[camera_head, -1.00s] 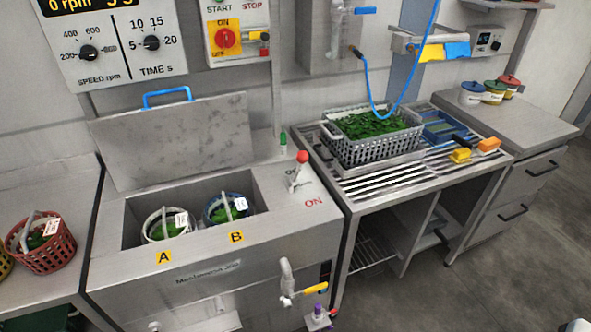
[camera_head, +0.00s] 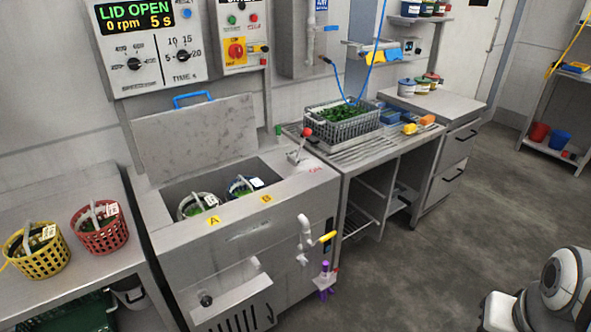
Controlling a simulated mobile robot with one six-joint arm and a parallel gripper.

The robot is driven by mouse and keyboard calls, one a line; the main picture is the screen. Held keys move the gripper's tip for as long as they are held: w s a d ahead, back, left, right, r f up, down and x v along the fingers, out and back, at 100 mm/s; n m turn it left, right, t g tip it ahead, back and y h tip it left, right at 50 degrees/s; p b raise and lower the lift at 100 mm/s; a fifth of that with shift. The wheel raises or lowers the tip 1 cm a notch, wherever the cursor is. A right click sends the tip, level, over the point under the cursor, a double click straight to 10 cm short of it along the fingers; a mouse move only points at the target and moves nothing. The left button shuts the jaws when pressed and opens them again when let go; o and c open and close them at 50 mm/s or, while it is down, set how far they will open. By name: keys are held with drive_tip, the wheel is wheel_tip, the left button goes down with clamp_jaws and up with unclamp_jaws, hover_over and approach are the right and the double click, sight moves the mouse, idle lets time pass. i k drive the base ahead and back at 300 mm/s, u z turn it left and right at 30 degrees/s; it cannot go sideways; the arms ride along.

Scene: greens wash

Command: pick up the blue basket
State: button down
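The blue basket (camera_head: 236,187) sits in the open well of the steel washer, at the position marked B. It holds greens and has a light handle and a white tag. Its lower part is hidden by the well's front wall. A white basket (camera_head: 186,209) with greens and a tag sits to its left in the same well, by the mark A. The washer's lid (camera_head: 196,140) is raised, and the panel display (camera_head: 135,17) reads LID OPEN, 0 rpm, 5 s. My gripper is not in view.
Yellow (camera_head: 37,262) and red (camera_head: 100,238) baskets stand on the left counter. A grey crate of greens (camera_head: 345,130) stands on the slatted drain table to the right. A tap with a yellow lever (camera_head: 327,237) sticks out at the washer's front. Open floor (camera_head: 420,255) lies at right.

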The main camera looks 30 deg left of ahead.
sight(256, 182)
drive_tip(key=u, duration=1.65)
drive_tip(key=i, duration=0.95)
drive_tip(key=u, duration=2.45)
drive_tip(key=k, duration=0.15)
drive_tip(key=u, duration=0.4)
